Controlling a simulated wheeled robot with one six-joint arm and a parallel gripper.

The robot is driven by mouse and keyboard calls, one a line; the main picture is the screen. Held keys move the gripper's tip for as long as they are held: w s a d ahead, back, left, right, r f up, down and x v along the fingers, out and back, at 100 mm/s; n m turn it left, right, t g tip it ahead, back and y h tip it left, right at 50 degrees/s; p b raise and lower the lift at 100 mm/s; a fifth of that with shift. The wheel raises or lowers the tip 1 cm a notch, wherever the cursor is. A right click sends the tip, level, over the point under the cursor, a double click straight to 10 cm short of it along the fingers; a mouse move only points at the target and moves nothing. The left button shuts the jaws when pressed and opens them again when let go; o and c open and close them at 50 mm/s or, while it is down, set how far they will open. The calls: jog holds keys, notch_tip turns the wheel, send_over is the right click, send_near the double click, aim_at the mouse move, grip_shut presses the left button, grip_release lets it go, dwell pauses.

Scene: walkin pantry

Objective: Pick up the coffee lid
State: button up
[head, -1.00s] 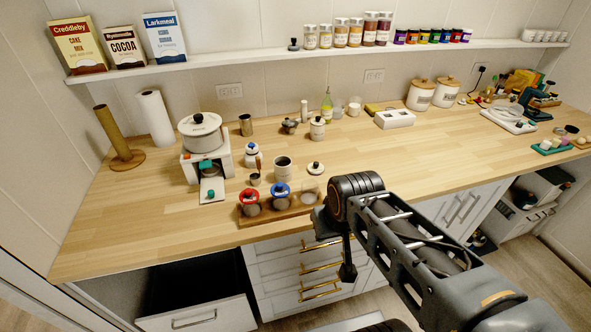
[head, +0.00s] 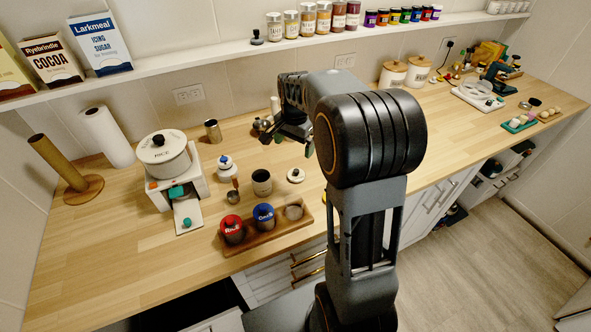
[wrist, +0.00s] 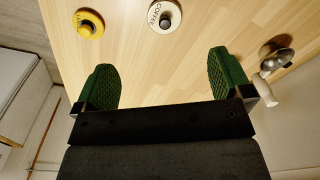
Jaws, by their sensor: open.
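The coffee lid (wrist: 165,15) is a round white lid with dark lettering and a dark knob, seen from above at the top middle of the wrist view. A yellow lid (wrist: 90,23) with a dark knob is to its left. My gripper (wrist: 170,78) is open, its two green pads apart and nothing between them; the coffee lid is beyond the fingertips. In the head view, my gripper (head: 290,136) is over the back middle of the counter, partly hidden by my arm. A pale lid (head: 296,175) lies there near a dark mug; I cannot tell which lid it is.
A wooden tray (head: 272,240) with red- and blue-topped jars is at the counter's front edge. A metal pot (wrist: 277,52) is right of the gripper. The dark mug (head: 262,183) and white cooker (head: 165,155) are to the left. The shelf (head: 215,62) runs above.

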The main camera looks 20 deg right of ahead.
notch_tip(320, 180, down, 2)
jog(key=w+d+m, duration=0.2)
jog(key=p, duration=0.2)
send_over(296, 171)
jog(key=shift+g, duration=0.3)
jog(key=f, duration=0.7)
jog(key=shift+w+d, duration=0.15)
jog(key=shift+w, duration=0.05)
jog(key=shift+s+f+p, duration=0.1)
jog(key=shift+f+p, duration=0.55)
jog(key=shift+f, duration=2.4)
jog(key=c, duration=1)
